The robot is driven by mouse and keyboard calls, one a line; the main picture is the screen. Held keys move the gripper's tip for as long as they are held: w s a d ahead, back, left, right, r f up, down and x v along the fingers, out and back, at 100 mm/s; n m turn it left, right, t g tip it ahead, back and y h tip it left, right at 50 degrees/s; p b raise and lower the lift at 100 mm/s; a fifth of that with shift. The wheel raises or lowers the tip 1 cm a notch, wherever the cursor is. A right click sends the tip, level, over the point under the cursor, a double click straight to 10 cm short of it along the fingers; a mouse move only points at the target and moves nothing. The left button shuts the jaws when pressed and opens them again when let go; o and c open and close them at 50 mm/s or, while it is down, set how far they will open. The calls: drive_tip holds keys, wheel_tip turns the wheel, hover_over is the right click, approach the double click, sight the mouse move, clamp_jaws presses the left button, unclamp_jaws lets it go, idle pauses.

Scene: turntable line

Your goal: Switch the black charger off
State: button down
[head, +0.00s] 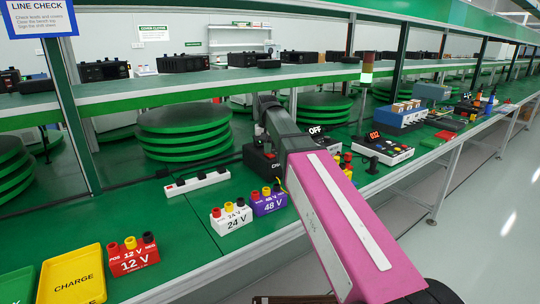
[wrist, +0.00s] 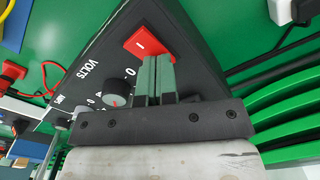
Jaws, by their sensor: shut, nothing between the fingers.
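The black charger (head: 256,161) stands on the green bench in the head view, largely hidden behind my arm. In the wrist view the charger's dark face (wrist: 100,58) shows the word VOLTS, a grey knob (wrist: 117,92) and a red switch (wrist: 146,42) with a white bar mark. My gripper (wrist: 158,60) is shut and empty, its fingertips at the lower edge of the red switch. The fingers cover part of the switch; I cannot tell whether they touch it or which way it is set. My gripper is hidden in the head view.
An OFF display (head: 317,129) shows behind my arm; its owner is unclear. A white power strip (head: 197,182) and 24 V (head: 232,218), 48 V (head: 269,203) and red 12 V (head: 133,259) blocks stand left of my arm. A white meter (head: 384,150) stands right.

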drive_tip(key=shift+r, duration=3.5)
